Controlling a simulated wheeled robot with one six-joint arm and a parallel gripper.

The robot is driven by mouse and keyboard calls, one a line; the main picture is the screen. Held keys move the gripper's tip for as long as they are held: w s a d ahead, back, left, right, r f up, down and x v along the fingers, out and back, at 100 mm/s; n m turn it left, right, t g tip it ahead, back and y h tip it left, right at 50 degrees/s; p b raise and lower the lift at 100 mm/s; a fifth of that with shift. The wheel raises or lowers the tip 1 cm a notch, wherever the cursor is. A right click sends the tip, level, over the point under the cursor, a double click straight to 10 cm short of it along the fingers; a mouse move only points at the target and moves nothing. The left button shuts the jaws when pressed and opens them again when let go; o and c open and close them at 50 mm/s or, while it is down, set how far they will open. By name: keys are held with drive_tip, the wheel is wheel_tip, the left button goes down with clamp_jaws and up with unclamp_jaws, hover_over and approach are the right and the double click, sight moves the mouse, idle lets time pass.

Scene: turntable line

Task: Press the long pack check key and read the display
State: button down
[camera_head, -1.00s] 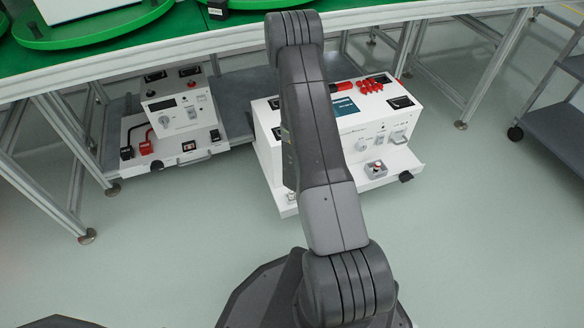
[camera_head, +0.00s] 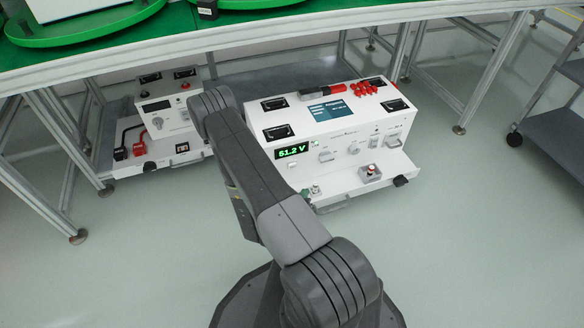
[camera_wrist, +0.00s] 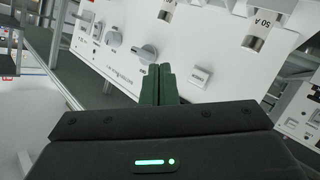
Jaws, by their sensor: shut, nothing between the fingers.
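A small white key (camera_head: 291,165) sits just under the display. A labelled light key (camera_wrist: 200,76) shows just right of the fingertips. I cannot tell whether the fingertips touch the panel.
A smaller white unit (camera_head: 165,118) with red and black connectors stands on the shelf at left, partly behind my arm. A green-topped table (camera_head: 270,25) with metal legs overhangs both. A grey cart (camera_head: 555,135) is at right. The floor in front is clear.

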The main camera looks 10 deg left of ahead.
approach(296, 167)
drive_tip(key=w+d+f, duration=0.2)
drive_tip(key=w+d, duration=0.1)
drive_tip(key=w, duration=0.1)
drive_tip(key=shift+w+a, duration=0.35)
drive_tip(key=shift+a, duration=0.2)
drive_tip(key=shift+w+a+f, duration=0.1)
idle(1.7)
drive_tip(key=shift+w+a, duration=0.1)
drive_tip(key=shift+w, duration=0.1)
drive_tip(key=shift+w+a, duration=0.3)
drive_tip(key=shift+w, duration=0.1)
idle(0.7)
idle(0.3)
drive_tip(key=shift+s+d+b, duration=0.4)
drive_tip(key=shift+s+d, duration=0.1)
drive_tip(key=shift+s, duration=0.25)
